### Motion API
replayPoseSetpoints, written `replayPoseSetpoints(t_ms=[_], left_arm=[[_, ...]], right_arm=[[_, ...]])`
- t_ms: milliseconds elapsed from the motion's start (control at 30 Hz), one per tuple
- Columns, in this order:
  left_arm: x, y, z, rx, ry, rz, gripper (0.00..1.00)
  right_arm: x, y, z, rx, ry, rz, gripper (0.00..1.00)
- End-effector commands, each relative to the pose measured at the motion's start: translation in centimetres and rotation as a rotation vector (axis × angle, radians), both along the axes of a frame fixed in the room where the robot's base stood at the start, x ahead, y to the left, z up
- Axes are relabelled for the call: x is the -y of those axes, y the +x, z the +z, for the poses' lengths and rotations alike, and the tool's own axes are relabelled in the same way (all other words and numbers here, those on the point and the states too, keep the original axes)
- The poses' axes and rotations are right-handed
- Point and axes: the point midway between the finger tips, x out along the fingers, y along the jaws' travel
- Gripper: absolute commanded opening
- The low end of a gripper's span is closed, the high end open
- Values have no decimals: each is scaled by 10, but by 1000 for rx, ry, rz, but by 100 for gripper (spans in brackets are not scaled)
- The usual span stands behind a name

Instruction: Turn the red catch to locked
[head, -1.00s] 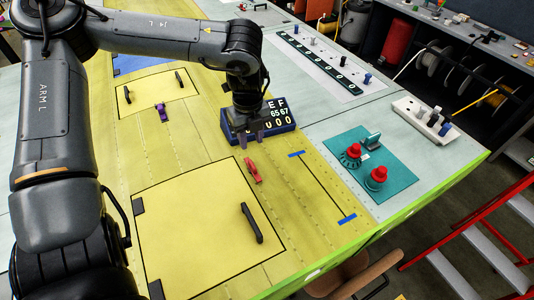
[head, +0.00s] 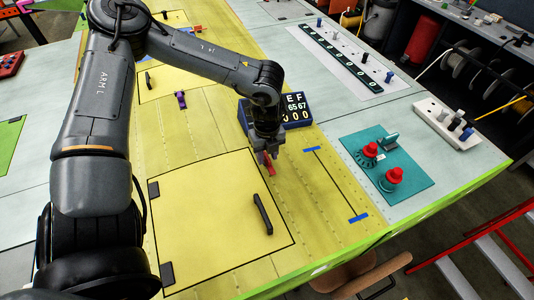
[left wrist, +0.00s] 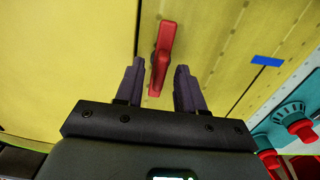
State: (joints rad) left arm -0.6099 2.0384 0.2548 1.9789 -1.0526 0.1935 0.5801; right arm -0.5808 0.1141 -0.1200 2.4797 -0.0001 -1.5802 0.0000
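The red catch (head: 270,168) is a small red lever on the yellow wing panel, above the black-outlined square hatch. In the left wrist view the red catch (left wrist: 163,52) points up the picture, slightly tilted, and its lower end lies between my fingers. My left gripper (head: 267,156) is over the catch and hides part of it in the head view. In the left wrist view the left gripper (left wrist: 160,68) is open, with a finger on either side of the catch and gaps visible. Whether it touches the catch cannot be told. My right gripper is out of view.
A dark blue number display (head: 296,108) stands just behind the left gripper. The hatch has a black handle (head: 262,214). A purple catch (head: 181,99) lies farther left. A teal plate (head: 410,178) with two red knobs is to the right. Bare yellow panel surrounds the catch.

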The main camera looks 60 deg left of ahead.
Motion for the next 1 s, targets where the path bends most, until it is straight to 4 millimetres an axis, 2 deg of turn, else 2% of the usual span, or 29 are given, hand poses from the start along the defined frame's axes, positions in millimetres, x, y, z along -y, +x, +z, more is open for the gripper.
replayPoseSetpoints(t_ms=[267,500,533,1000], left_arm=[[0,0,-1,1,0,0,38],[0,0,0,0,0,0,2],[0,0,0,0,0,0,0],[0,0,-2,1,0,-64,0]], right_arm=[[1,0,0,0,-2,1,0],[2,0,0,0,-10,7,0],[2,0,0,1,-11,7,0],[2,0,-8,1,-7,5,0]])
